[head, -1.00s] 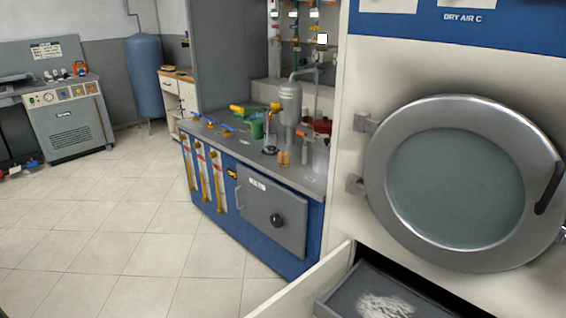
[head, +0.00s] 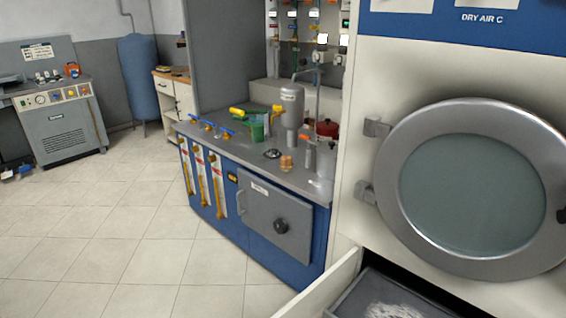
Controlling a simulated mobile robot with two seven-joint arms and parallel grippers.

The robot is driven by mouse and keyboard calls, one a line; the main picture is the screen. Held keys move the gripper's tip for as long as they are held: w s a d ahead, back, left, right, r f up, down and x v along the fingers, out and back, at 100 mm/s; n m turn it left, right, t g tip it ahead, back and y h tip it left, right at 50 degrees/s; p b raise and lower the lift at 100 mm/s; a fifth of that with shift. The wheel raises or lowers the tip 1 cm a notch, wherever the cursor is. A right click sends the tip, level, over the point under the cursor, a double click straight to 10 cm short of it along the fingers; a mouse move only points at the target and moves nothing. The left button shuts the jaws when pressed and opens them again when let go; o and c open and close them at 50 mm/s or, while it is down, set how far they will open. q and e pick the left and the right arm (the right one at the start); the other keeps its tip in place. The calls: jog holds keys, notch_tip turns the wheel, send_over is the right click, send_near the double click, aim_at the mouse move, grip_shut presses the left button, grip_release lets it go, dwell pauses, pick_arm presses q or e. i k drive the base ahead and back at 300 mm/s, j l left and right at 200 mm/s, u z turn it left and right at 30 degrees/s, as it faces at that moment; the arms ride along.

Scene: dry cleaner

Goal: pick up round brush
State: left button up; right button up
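I cannot make out a round brush for certain. A small tan, rounded object (head: 287,163) stands on the grey counter (head: 222,148) of the blue cabinet and may be the brush, but it is too small to tell. Close by are a small dark disc (head: 272,153) and a grey metal cylinder (head: 292,106). Neither of my grippers is in the head view.
A green cup (head: 257,131) and a red pot (head: 327,129) stand on the counter. A large machine with a round glass door (head: 470,190) is at right, its lower drawer (head: 385,300) pulled out. The tiled floor (head: 130,230) at left is clear.

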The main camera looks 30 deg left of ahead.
aim_at(285, 164)
jog(key=i+j+z, duration=0.15)
jog(key=j+z, duration=0.2)
jog(key=j, duration=0.95)
jog(key=j+z, duration=0.4)
jog(key=j, duration=0.9)
jog(key=i+j+z, duration=0.1)
jog(key=j+z, duration=0.2)
jog(key=j, duration=0.55)
jog(key=i+j+z, duration=0.15)
jog(key=j, duration=0.15)
jog(key=j+z, duration=0.1)
jog(key=j, duration=0.15)
jog(key=i+j+z, duration=0.15)
jog(key=j, duration=0.2)
